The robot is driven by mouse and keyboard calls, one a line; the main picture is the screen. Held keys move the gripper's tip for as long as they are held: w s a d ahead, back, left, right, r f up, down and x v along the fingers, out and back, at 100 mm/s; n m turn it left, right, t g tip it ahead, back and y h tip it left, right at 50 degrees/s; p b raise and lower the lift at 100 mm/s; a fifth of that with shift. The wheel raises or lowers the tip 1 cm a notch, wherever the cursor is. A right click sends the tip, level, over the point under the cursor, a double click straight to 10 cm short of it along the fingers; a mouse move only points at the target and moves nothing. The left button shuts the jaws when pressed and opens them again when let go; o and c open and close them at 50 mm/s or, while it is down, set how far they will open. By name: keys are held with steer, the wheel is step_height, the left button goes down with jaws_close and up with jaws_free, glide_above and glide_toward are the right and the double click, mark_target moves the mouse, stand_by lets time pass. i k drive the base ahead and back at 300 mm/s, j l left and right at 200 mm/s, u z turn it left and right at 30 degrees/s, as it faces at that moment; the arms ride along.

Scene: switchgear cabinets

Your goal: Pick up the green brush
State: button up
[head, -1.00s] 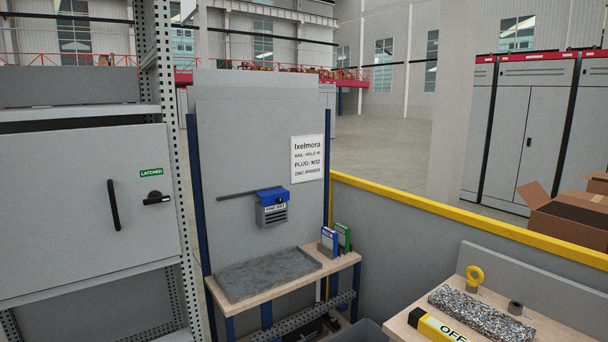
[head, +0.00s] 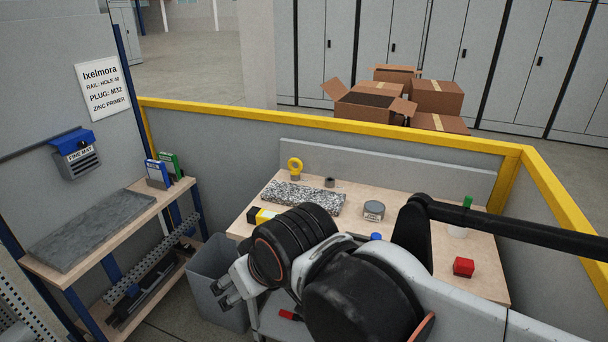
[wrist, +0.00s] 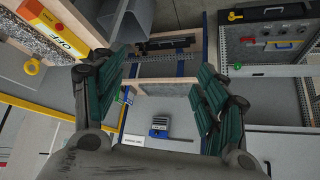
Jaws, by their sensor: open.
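A green upright piece (head: 467,202), likely the brush's handle, rises from a small white cup (head: 458,231) at the right of the wooden table. My arm's dark link stands partly in front of the cup, and the brush's lower end is hidden. My gripper (head: 222,291) is left of the table's front edge, above a grey bin, far from the green piece. In the wrist view my gripper (wrist: 160,95) has its two green-padded fingers wide apart with nothing between them. I cannot make out the brush in the wrist view.
A grey bin (head: 212,262) stands left. A yellow-topped barrier (head: 350,132) runs behind.

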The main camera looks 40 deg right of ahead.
mark_target(469, 200)
steer(key=k+z, duration=0.2)
steer(key=z, duration=1.35)
steer(key=u, duration=2.25)
steer(key=z, duration=2.95)
steer(key=i+j+z, duration=0.3)
steer(key=i, duration=0.15)
steer(key=i+l, duration=0.05)
steer(key=l, duration=0.05)
